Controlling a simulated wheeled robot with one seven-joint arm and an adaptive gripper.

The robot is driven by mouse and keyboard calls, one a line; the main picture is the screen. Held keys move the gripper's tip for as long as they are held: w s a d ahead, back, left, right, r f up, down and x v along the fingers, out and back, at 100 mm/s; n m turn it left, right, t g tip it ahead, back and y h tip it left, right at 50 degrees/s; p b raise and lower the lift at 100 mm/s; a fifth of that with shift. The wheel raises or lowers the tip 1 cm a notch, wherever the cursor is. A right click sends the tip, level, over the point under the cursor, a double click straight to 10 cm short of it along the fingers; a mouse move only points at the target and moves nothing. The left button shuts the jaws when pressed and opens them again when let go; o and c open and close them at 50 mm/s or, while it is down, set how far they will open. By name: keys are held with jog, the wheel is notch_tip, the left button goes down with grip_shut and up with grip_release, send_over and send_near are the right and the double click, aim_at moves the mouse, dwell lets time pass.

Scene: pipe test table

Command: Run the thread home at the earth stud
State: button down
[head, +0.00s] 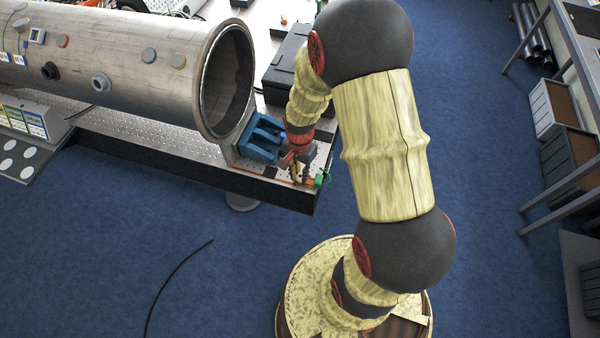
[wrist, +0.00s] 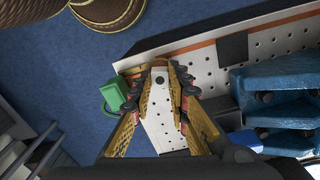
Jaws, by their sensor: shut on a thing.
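My gripper (wrist: 160,72) has its yellow perforated fingers drawn together at the tips, above the white perforated corner of the table. A green piece (wrist: 115,92) with a thin green loop is just left of the fingers. In the head view my gripper (head: 300,178) points down at the table corner, with the green piece (head: 321,179) to its right.
A blue support (head: 262,138) stands close beside my gripper; it also shows at the right in the wrist view (wrist: 285,95). The big metal pipe (head: 120,55) lies above the perforated table (head: 150,122). A black case (head: 287,68) is behind.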

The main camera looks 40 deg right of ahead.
jog(key=shift+w+d+r, duration=0.1)
jog(key=shift+w, duration=0.1)
jog(key=m, duration=0.4)
jog(key=shift+m, duration=0.6)
jog(key=m, duration=0.2)
jog(key=shift+w+m, duration=0.1)
jog(key=shift+m, duration=0.2)
jog(key=m, duration=0.2)
jog(key=shift+m, duration=0.3)
jog(key=m, duration=0.4)
